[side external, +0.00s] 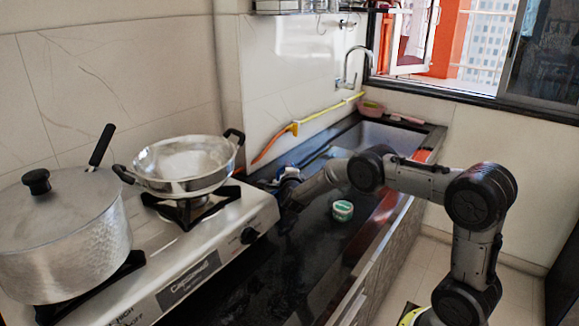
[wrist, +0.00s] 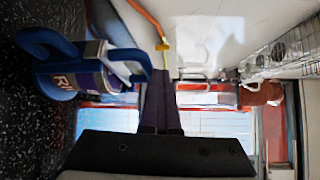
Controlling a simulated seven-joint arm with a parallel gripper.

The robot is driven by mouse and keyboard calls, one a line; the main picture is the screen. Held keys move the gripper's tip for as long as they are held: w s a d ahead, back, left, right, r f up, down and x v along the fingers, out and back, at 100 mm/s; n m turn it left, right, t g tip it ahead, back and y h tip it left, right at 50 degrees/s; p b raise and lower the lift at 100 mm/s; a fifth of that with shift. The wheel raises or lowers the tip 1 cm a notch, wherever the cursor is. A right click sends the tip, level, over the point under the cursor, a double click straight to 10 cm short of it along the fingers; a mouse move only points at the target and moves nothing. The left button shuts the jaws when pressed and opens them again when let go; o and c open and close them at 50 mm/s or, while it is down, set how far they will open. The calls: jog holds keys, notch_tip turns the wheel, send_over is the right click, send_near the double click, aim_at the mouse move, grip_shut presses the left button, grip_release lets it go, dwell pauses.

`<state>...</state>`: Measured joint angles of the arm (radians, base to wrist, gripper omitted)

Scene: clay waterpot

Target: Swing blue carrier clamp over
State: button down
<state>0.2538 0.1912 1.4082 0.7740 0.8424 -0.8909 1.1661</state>
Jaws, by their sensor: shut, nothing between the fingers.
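The blue carrier (wrist: 42,45) shows at the left of the wrist view. It has thick curved blue arms and lies around or against a pale can-like body with a purple label (wrist: 88,78); I cannot tell which part is the clamp. One blue arm (wrist: 128,56) reaches close to my fingertips; I cannot tell if they touch. My gripper (wrist: 158,75) is shut and empty, just right of that arm. In the side view, my gripper (side external: 285,212) is low over the dark counter beside the stove, and a small blue and white thing (side external: 290,173) shows just behind it, partly hidden by my arm.
A gas stove (side external: 205,262) with a lidded pot (side external: 62,235) and a steel pan (side external: 185,165) stands at left. A small green and white tub (side external: 342,210) sits on the counter (side external: 310,250). The sink (side external: 385,135) and a yellow-orange hose (side external: 320,115) are behind.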

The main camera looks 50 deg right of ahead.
jog(key=shift+s+a+f, duration=0.1)
jog(key=shift+a+f, duration=0.05)
jog(key=shift+f, duration=0.3)
jog(key=shift+s+a+f, duration=0.1)
jog(key=shift+f, duration=0.35)
notch_tip(320, 180, up, 4)
jog(key=s+d, duration=0.1)
jog(key=s+a+f, duration=0.3)
jog(key=s+f, duration=0.1)
jog(key=s, duration=0.3)
jog(key=shift+s+a+f, duration=0.2)
jog(key=shift+a, duration=0.1)
